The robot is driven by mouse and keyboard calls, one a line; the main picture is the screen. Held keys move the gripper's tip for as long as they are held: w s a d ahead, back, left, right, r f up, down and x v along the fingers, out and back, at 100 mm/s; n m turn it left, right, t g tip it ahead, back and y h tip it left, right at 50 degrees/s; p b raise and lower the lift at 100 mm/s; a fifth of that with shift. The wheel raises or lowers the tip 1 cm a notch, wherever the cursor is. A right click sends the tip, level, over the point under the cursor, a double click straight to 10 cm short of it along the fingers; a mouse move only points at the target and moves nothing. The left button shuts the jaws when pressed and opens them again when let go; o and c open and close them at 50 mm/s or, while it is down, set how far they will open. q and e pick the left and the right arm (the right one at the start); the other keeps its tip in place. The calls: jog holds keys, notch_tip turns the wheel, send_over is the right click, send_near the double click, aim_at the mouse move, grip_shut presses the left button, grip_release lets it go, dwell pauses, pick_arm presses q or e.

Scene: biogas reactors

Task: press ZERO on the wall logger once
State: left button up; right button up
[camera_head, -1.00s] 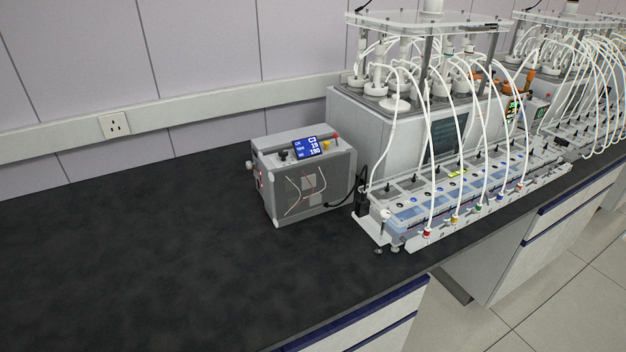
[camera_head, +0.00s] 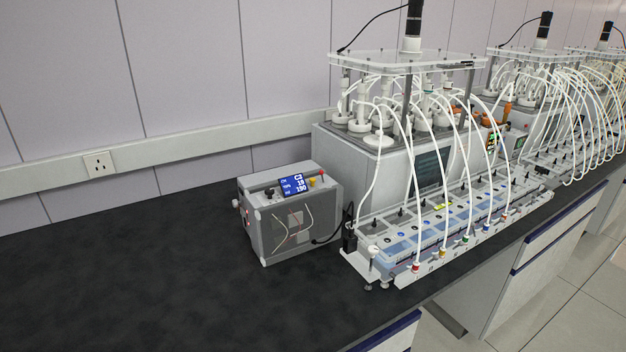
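No wall logger with a readable ZERO button shows in the head view. A grey box instrument (camera_head: 288,222) stands on the black bench, left of the nearest reactor. Its top carries a small blue display (camera_head: 291,185) with white digits, too small to read surely. A yellow knob (camera_head: 312,182), a red knob and dark knobs sit around the display. Neither of my grippers is in view.
The nearest biogas reactor (camera_head: 345,165) has white tubes running down to a long valve rail (camera_head: 440,232) at the bench's front edge. More reactors stand behind it to the right. A wall socket (camera_head: 98,164) is at left. The black bench (camera_head: 120,275) is clear at left.

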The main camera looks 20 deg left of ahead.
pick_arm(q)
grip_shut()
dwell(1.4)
